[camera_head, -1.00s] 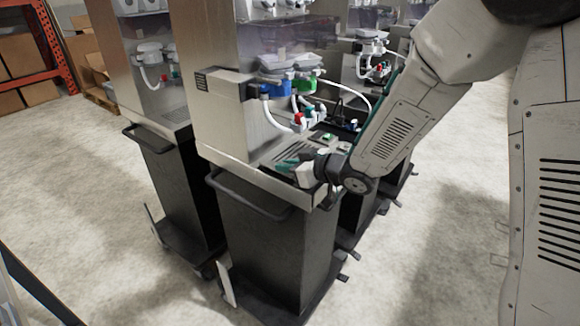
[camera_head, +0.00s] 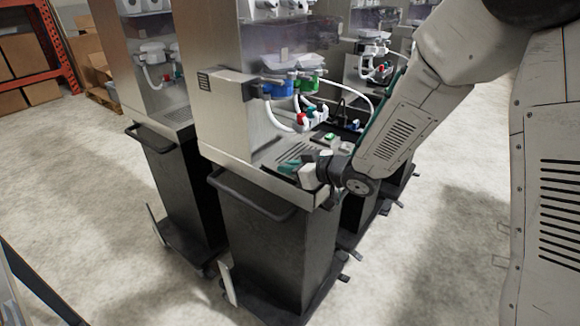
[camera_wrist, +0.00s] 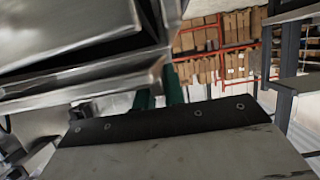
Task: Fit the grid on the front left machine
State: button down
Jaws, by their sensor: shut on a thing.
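The nearest machine (camera_head: 222,118) is a steel dispenser on a black cart, with blue and green valves and white hoses. A slotted grey grid (camera_head: 290,157) shows at its front tray, beside my gripper (camera_head: 307,158). My gripper is at the tray's front right corner, and its jaws are shut on the grid. The wrist hides much of the contact, so I cannot tell whether the grid lies flat in its seat. In the wrist view my green fingers (camera_wrist: 160,98) reach up to a metal edge; steel panels (camera_wrist: 70,50) fill the upper left.
Another dispenser (camera_head: 150,90) on a black cart stands to the left, and more machines (camera_head: 368,65) stand behind. The cart's handle (camera_head: 250,196) juts out in front. Orange shelving (camera_head: 58,45) with boxes is at the back left. The pale floor (camera_head: 95,225) is clear at left.

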jog(key=shift+f, duration=0.65)
jog(key=c, duration=1.4)
grip_release()
jog(key=v, duration=0.7)
jog(key=shift+r, duration=0.1)
jog(key=shift+s+d+r, duration=0.15)
jog(key=shift+d, duration=0.2)
jog(key=s+d+r+m+h, duration=0.25)
jog(key=d+r+h, duration=0.2)
jog(key=d, duration=0.45)
jog(key=s+d+r+m+h, duration=0.2)
jog(key=d+r+m+h, duration=0.2)
jog(key=d+h, duration=0.3)
jog(key=s+d+r+m+g, duration=0.1)
jog(key=s+m+g, duration=0.1)
jog(key=s, duration=1.1)
jog(key=s+d+r+m+g, duration=0.2)
jog(key=s+g, duration=0.3)
jog(key=s, duration=0.8)
jog(key=shift+d+r, duration=0.15)
jog(key=shift+r, duration=0.05)
